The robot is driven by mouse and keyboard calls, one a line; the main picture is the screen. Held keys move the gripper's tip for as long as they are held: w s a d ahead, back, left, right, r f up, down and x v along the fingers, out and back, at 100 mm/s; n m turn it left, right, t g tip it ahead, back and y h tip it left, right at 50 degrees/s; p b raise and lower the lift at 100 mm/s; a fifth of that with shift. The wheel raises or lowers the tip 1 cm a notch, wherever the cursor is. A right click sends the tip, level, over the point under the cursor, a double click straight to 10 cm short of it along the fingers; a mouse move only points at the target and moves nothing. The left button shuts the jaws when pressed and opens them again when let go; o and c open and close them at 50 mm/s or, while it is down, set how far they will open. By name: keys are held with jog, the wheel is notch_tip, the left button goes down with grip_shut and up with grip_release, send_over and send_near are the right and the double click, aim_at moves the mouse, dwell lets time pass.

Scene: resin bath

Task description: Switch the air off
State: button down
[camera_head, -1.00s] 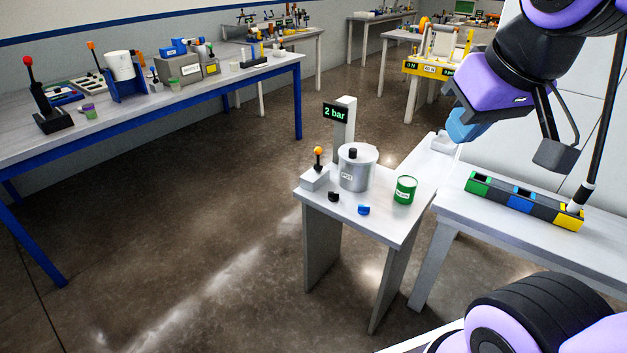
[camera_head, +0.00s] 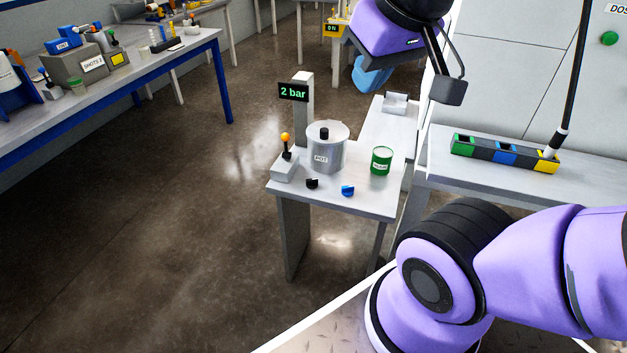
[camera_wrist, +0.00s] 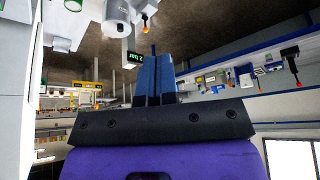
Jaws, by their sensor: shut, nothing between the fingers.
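A small lever with an orange ball knob (camera_head: 285,137) stands on a grey box (camera_head: 285,168) at the left edge of a small grey table. A display (camera_head: 293,92) on a post behind it reads "2 bar". A silver pot (camera_head: 327,150) with a black lid knob stands just right of the lever. The wrist view shows the lever's orange ball (camera_wrist: 145,16) and the display (camera_wrist: 135,57) upside down. My gripper (camera_wrist: 154,58) has its blue fingers together with nothing between them. In the head view my gripper (camera_head: 372,76) is behind and above the table, apart from the lever.
A black piece (camera_head: 312,183), a blue piece (camera_head: 347,190) and a green can (camera_head: 381,160) stand on the same table. A coloured block tray (camera_head: 505,153) lies on the right bench. A long bench (camera_head: 170,62) is at left, with open floor between.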

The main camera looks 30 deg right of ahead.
jog(key=w+d+f+m, duration=0.1)
jog(key=w+d+f, duration=0.2)
jog(key=w+f, duration=0.65)
jog(key=w+d+f+m, duration=0.25)
jog(key=w+f, duration=0.45)
jog(key=w, duration=0.6)
jog(key=w+d+f, duration=0.1)
jog(key=d+f, duration=0.1)
jog(key=f, duration=0.7)
jog(key=w+d+f+h, duration=0.1)
jog(key=w+d+f, duration=0.1)
jog(key=f, duration=0.7)
jog(key=w+d+f+g, duration=0.1)
jog(key=w+d+f, duration=0.1)
jog(key=f, duration=0.7)
jog(key=shift+d+m+h, duration=0.3)
jog(key=shift+d+m, duration=0.15)
jog(key=shift+d, duration=0.1)
jog(key=shift+f, duration=0.2)
